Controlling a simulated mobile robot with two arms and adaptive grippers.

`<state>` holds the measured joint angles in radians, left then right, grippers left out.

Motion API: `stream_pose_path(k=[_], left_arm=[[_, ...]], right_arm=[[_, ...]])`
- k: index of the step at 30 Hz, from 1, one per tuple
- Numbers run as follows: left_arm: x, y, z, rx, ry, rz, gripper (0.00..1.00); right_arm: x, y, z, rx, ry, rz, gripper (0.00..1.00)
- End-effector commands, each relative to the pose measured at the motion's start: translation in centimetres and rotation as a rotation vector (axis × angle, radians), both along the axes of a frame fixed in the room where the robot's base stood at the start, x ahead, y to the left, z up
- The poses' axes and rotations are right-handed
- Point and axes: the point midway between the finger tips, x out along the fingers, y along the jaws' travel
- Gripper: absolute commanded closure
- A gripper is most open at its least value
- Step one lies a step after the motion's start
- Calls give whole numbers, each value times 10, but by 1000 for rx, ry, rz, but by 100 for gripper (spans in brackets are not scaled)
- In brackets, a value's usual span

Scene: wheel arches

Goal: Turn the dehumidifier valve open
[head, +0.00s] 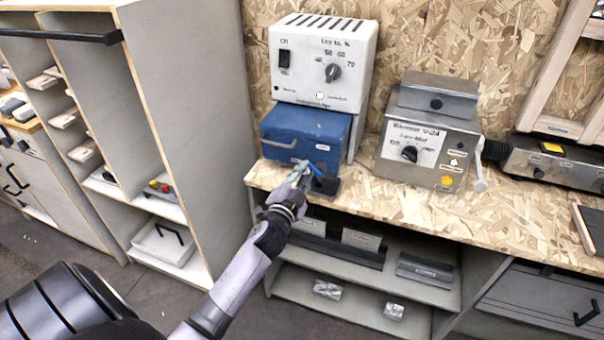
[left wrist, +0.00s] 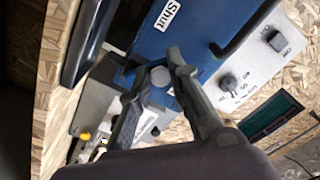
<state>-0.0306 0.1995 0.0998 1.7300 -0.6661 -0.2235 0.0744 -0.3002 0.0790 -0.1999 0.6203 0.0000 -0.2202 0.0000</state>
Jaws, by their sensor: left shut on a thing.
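The dehumidifier (head: 322,62) is a white box with a switch and a dial, above a blue tank (head: 290,130) on the chipboard bench. The tank also shows in the left wrist view (left wrist: 200,30), with a label reading "Shut" (left wrist: 168,14). My left gripper (head: 303,170) is at the tank's lower front right. In the left wrist view its two fingers (left wrist: 157,68) are on either side of a small round grey valve part (left wrist: 160,76), closed on it. The fingers hide much of the valve, and its exact angle is unclear. My right gripper is not in view.
A grey metal device (head: 425,130) with a dial stands to the right on the bench (head: 410,210). Another dark machine (head: 550,160) is farther right. Open shelves (head: 340,290) lie below, and a tall grey cabinet (head: 190,110) stands left. Bare bench lies in front of the grey device.

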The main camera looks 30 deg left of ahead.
Motion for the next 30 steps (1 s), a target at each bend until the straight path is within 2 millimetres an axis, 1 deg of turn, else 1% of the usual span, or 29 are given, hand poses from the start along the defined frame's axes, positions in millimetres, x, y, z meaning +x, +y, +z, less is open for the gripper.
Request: stream_pose_path(k=[3,18,24,30], left_arm=[[1,-2,5,109,26,0,100],[4,-15,14,567,135,-2,100],[5,-20,15,724,173,-2,100],[6,-24,16,837,201,-1,100]], right_arm=[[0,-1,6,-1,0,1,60],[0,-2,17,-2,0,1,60],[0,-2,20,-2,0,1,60],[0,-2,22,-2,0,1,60]])
